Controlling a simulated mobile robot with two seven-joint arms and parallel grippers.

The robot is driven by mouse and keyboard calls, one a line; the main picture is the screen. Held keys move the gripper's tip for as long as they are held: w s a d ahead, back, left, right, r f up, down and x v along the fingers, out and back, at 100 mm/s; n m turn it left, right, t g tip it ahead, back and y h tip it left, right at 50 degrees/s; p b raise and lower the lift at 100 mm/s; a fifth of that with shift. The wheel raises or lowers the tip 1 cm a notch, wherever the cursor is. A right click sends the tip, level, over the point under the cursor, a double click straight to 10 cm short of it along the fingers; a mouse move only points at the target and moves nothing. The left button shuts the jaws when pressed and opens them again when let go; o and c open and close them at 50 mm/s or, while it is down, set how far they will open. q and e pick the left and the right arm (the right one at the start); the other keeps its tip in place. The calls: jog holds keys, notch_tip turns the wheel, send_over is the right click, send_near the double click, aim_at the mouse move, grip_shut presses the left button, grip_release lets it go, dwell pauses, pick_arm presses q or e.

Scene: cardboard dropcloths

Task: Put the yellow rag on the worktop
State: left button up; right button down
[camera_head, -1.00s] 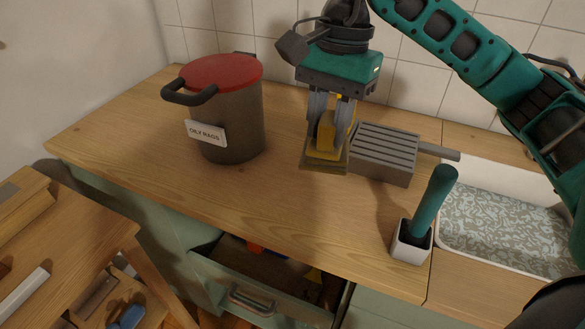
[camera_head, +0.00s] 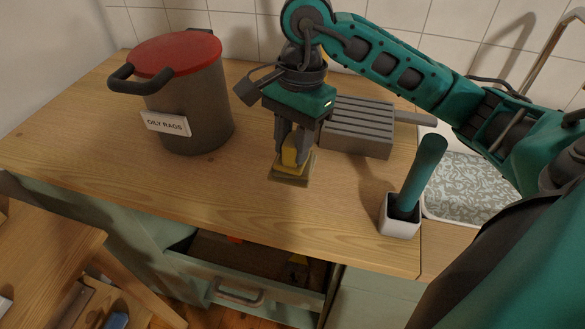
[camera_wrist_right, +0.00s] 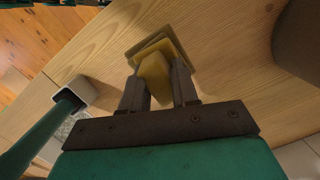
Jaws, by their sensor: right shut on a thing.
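My right gripper (camera_head: 291,150) points down over the wooden worktop (camera_head: 220,200). It is shut on the yellow rag (camera_head: 289,158), a folded cloth with a flat, darker yellow lower layer. In the right wrist view the rag (camera_wrist_right: 154,68) is pinched between both fingers and spreads out beyond the tips. The rag is at or just above the worktop; I cannot tell whether it touches. My left gripper is not in view.
A dark bin (camera_head: 195,105) with a red lid, labelled OILY RAGS, stands left. A grey ribbed block (camera_head: 357,128) is right behind the gripper. A green-handled tool stands in a white holder (camera_head: 399,217). An open drawer (camera_head: 240,290) is below.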

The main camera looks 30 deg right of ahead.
aim_at(292, 167)
jog(key=shift+f, duration=2.95)
jog(key=shift+f+b, duration=0.1)
jog(key=shift+b, duration=0.2)
jog(key=c, duration=0.8)
grip_release()
jog(key=shift+c, duration=0.2)
jog(key=r, duration=0.4)
jog(key=d+r, duration=0.1)
jog(key=r, duration=0.3)
jog(key=r+p, duration=0.1)
jog(key=r, duration=0.3)
jog(key=shift+w+d+r, duration=0.1)
jog(key=shift+w+d, duration=0.2)
jog(key=shift+d, duration=0.05)
